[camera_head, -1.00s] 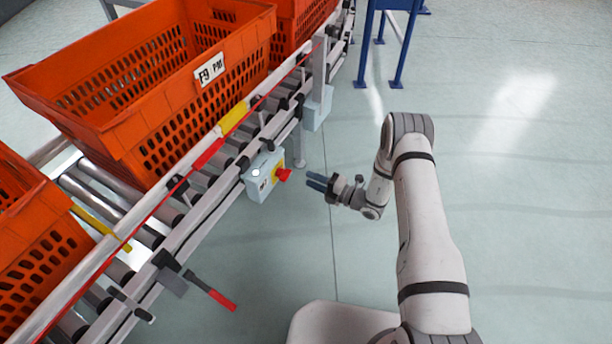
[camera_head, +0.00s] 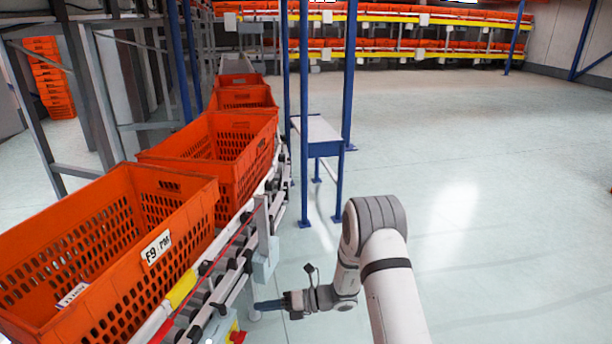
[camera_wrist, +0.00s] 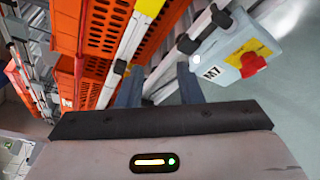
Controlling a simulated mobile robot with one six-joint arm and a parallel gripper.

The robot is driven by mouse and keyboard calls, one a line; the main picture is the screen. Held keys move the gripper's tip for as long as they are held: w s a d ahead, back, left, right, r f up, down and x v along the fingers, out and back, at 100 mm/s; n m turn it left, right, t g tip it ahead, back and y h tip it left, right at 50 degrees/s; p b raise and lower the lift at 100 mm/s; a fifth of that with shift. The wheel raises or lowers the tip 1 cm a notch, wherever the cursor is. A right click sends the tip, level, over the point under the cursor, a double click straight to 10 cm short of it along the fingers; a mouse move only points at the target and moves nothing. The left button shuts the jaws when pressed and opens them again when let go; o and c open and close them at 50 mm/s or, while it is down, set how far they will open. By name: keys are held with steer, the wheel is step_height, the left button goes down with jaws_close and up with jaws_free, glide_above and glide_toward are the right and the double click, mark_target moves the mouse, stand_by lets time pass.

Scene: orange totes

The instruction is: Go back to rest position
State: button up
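My gripper (camera_head: 268,305) is at the lower middle of the head view, beside the conveyor's near side and pointing left toward it. In the wrist view its two blue-grey fingers (camera_wrist: 160,85) stand apart with nothing between them. A grey control box (camera_wrist: 232,55) with a yellow plate and red button (camera_wrist: 252,64) is just beyond the right finger in the wrist view. I cannot tell the exact gap between finger and box. My arm is bent and rises at the lower right of the head view.
Orange totes (camera_head: 190,222) stand in a row on the roller conveyor (camera_head: 232,275) at the left. A blue-framed stand (camera_head: 318,135) is beyond my arm. Racks with orange totes (camera_head: 420,38) line the back. The floor at right (camera_head: 500,200) is clear.

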steer(key=s+d+r+n+g+h+p, duration=0.1)
steer(key=s+d+r+n+h+p, duration=0.25)
steer(key=r, duration=0.55)
steer(key=s+d+r+n+g+h+p, duration=0.1)
steer(key=s+d+r+n+p, duration=0.2)
steer(key=s+r+n, duration=0.35)
steer(key=s+d+r+n+g+h+p, duration=0.1)
steer(key=s+d+r+n+h+p, duration=0.25)
steer(key=r, duration=0.85)
steer(key=s+d+r+n+t+h+p, duration=0.3)
steer(key=s+d+r+n+h+p, duration=0.1)
steer(key=d+r+n, duration=0.3)
steer(key=s+d+r+n+t+h+p, duration=0.3)
steer(key=s+d+r+n+p, duration=0.4)
steer(key=r, duration=0.5)
steer(key=shift+d+n+h+p, duration=0.3)
steer(key=shift+d+n+h, duration=0.35)
steer(key=shift+d, duration=0.2)
steer(key=shift+a+r, duration=0.1)
